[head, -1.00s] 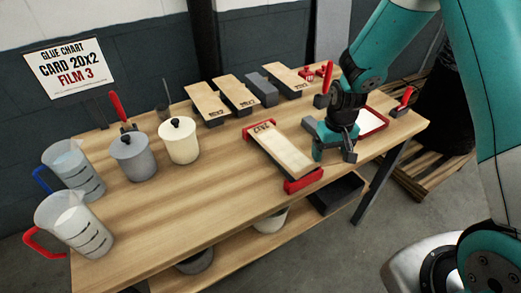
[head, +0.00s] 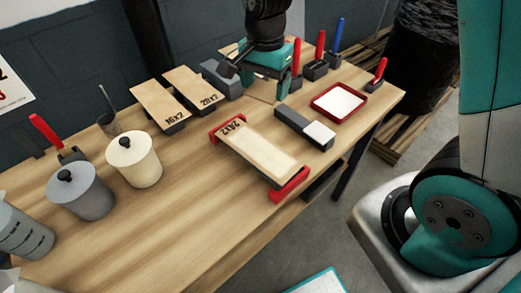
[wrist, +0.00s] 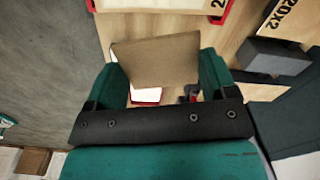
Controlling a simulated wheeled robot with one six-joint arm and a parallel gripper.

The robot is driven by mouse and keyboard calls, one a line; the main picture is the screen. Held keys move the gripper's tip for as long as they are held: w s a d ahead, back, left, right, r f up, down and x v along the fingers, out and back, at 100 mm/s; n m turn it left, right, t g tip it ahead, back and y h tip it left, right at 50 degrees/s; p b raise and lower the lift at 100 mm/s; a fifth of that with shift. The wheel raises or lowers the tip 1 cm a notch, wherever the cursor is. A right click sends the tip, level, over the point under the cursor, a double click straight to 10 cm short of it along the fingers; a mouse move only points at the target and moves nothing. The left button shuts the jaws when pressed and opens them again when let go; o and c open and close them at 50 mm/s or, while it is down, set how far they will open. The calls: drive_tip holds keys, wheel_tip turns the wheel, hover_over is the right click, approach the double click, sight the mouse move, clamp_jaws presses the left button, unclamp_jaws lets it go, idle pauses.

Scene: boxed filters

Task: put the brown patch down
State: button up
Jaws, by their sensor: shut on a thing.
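My gripper (head: 268,84) is over the back right of the table in the head view, shut on a flat brown patch (head: 263,92). In the wrist view the brown patch (wrist: 156,62) stands out between the two teal fingers, held at its sides. The patch's lower edge is close to the tabletop in the head view; I cannot tell whether it touches. A pale board in red end clamps (head: 258,151) lies in front of the gripper, and its clamp also shows at the top of the wrist view.
A grey block with a white pad (head: 303,129) and a red tray (head: 357,114) are right of the clamped board. Handled tools stand in dark holders (head: 314,71) near the gripper. Labelled boards (head: 190,91) and a grey block (head: 221,78) are to its left. Pots (head: 134,160) stand front left.

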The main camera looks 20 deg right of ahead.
sight(260, 150)
drive_tip(key=r+m, duration=0.1)
drive_tip(key=s+a+r+m, duration=0.1)
drive_tip(key=r+m, duration=0.1)
drive_tip(key=shift+s+a, duration=0.4)
drive_tip(key=shift+s+f, duration=0.1)
drive_tip(key=shift+f, duration=0.2)
wheel_tip(260, 150, down, 19)
drive_tip(key=shift+p, duration=1)
drive_tip(key=shift+f, duration=0.1)
drive_tip(key=o, duration=0.8)
